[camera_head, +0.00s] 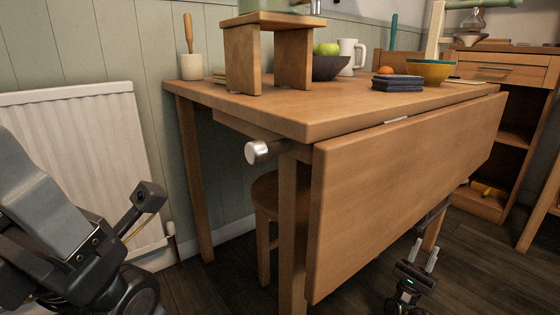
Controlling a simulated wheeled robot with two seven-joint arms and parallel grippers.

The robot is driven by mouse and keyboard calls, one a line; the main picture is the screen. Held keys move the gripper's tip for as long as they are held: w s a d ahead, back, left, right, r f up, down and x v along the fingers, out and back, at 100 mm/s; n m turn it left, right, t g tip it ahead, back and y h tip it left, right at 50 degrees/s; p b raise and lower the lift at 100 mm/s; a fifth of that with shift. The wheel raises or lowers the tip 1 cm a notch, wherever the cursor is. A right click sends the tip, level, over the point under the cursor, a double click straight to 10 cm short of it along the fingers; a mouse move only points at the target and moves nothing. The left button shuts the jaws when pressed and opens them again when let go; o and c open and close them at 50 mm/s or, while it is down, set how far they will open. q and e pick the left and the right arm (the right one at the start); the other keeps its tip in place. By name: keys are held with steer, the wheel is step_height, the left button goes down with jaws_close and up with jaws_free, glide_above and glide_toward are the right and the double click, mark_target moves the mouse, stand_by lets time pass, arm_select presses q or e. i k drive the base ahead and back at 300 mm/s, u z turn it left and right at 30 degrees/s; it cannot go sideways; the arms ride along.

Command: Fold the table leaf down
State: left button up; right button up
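The wooden table (300,112) stands against the green wall. Its leaf (400,185) hangs steeply down from the table's right-hand long edge, with a small metal hinge (395,120) at the seam. A silver round knob (257,152) sticks out below the tabletop at the near end. My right gripper (422,256) is low, by the leaf's lower edge, with its two pale fingers apart and nothing between them. I cannot tell whether it touches the leaf. My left arm (40,200) is at the lower left; no fingertips of its gripper show.
A wooden riser (243,57), a dark bowl with green fruit (330,67), dark blue books (397,83) and a yellow bowl (430,72) are on the tabletop. A stool (266,195) stands under it. A white radiator (85,150) is at left, a wooden cabinet (500,75) at right.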

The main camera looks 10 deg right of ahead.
mark_target(369, 187)
steer(key=k, duration=1)
steer(key=u, duration=0.05)
